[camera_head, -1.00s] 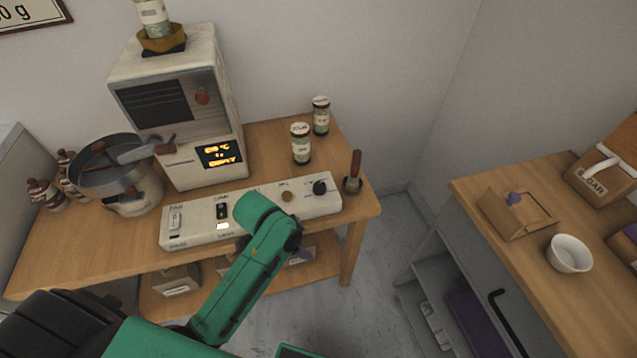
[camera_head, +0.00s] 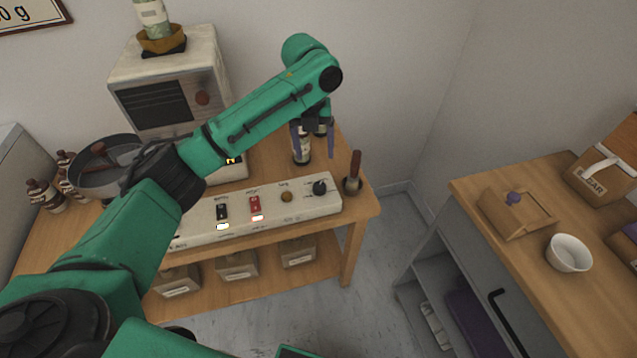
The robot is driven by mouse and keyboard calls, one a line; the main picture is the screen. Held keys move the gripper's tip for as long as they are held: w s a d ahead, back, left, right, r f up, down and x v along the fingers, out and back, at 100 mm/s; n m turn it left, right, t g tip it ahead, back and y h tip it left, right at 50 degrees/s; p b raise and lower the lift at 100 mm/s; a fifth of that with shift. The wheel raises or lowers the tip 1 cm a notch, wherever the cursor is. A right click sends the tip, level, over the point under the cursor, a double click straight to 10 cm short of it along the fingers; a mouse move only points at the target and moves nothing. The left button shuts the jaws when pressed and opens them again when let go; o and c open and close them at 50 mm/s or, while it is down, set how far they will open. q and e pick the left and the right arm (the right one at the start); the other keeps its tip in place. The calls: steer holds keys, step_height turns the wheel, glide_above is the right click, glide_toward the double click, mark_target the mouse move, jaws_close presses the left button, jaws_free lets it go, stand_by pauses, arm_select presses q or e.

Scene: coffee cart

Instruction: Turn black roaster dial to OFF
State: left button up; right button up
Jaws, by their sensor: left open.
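The black dial (camera_head: 319,187) sits at the right end of a long white control panel (camera_head: 270,223) on the wooden table. Its pointer direction and printed marks are too small to read. My left gripper (camera_head: 314,153) is open and points down, behind and above the dial, in front of the jars. Its two fingers are apart from the dial and hold nothing. My right gripper is not in view.
A black switch (camera_head: 222,212), a red switch (camera_head: 255,206) and a brown knob (camera_head: 287,196) share the panel. A wooden-handled tool in a cup (camera_head: 353,185) stands right of the panel. A jar (camera_head: 300,149) is partly hidden by the gripper.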

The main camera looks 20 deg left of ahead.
mark_target(319, 187)
arm_select(q)
steer(key=f, duration=0.8)
steer(key=d+f, duration=0.1)
steer(key=f, duration=0.3)
steer(key=shift+w+f+p, duration=0.2)
steer(key=shift+f+p, duration=0.1)
steer(key=shift+f, duration=0.1)
steer(key=shift+c, duration=0.3)
jaws_close()
steer(key=shift+r, duration=0.1)
